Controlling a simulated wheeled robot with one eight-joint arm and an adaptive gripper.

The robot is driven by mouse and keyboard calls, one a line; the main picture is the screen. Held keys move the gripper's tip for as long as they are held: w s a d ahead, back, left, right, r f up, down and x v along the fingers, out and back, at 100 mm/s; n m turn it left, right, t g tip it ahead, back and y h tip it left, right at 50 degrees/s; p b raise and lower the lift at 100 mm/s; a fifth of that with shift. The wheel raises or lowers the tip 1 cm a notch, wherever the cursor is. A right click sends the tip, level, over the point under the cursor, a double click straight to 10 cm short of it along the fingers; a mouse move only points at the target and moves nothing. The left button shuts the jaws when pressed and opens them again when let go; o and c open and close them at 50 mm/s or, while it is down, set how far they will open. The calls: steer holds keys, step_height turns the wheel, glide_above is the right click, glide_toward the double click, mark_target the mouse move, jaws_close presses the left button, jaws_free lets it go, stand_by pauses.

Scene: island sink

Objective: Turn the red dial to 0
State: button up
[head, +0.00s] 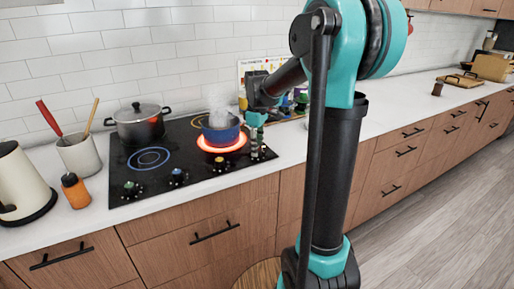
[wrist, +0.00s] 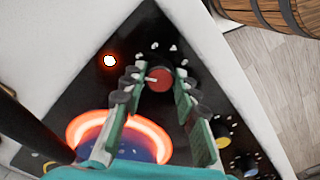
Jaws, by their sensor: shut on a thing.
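The red dial (wrist: 161,78) sits on the black cooktop (wrist: 137,28) between my fingertips in the wrist view. A pale pointer mark on it points to the left of the picture. My gripper (wrist: 155,83) is shut on the dial, one finger on each side. In the head view my gripper (head: 257,132) reaches down to the right end of the cooktop's front row of dials, and I cannot make out the red dial clearly there. The burner (head: 205,144) near my gripper glows orange-red under a steaming blue pot (head: 220,132).
A dark lidded pot (head: 139,123) sits at the back left. A barrel (wrist: 270,12) stands beside the counter.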

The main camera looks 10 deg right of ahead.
steer(key=n, duration=0.5)
steer(key=shift+n, duration=0.3)
steer(key=n, duration=0.5)
stand_by(0.4)
steer(key=o, duration=1.2)
steer(key=shift+c, duration=0.2)
step_height(320, 180, up, 12)
